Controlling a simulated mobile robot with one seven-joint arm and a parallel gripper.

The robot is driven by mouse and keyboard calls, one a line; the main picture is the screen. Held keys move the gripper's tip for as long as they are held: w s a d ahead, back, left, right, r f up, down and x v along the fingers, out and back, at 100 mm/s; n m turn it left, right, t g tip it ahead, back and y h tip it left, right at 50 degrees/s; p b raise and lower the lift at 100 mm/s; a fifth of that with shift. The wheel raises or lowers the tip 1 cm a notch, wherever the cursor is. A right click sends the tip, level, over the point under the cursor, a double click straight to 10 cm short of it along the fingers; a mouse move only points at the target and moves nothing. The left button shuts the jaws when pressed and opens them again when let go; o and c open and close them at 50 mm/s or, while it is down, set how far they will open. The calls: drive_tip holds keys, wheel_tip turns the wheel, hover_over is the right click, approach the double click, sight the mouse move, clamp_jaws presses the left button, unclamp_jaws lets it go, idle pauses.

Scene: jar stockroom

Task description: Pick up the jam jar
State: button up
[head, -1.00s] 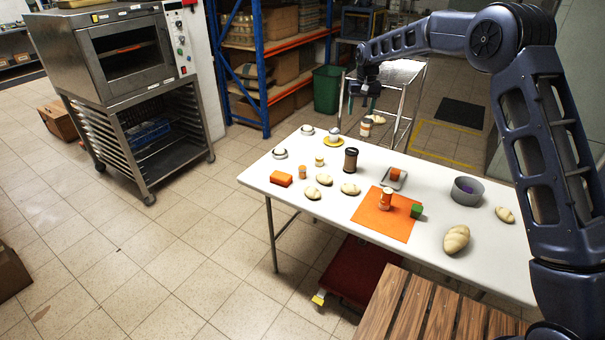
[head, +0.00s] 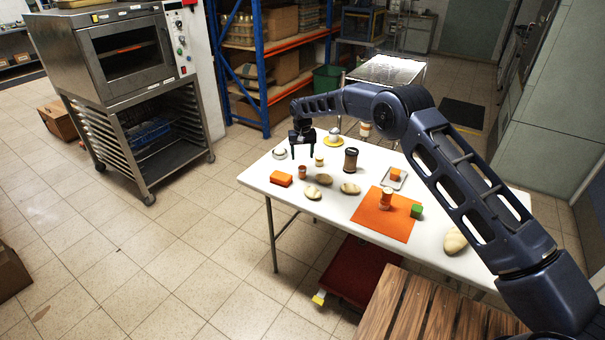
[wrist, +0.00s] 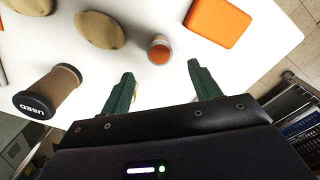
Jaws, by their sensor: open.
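A small orange jar (head: 302,172), which looks like the jam jar, stands upright on the left part of the white table. In the wrist view the small jar (wrist: 160,50) shows an orange-brown top, just beyond the fingertips and between their lines. My gripper (head: 302,153) is open and empty, pointing down above the table, behind and above the jar in the head view. In the wrist view my gripper (wrist: 160,73) has its two green fingers apart, with the jar not touched. A second small jar with a yellow lid (head: 319,160) stands behind, close to the right finger.
An orange block (head: 281,179) lies left of the jar. My arm covers the table's right part.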

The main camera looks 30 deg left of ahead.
sight(302, 167)
wheel_tip(302, 167, down, 9)
drive_tip(key=shift+f, duration=0.2)
idle(0.4)
drive_tip(key=shift+c, duration=0.2)
drive_tip(key=c, duration=1.1)
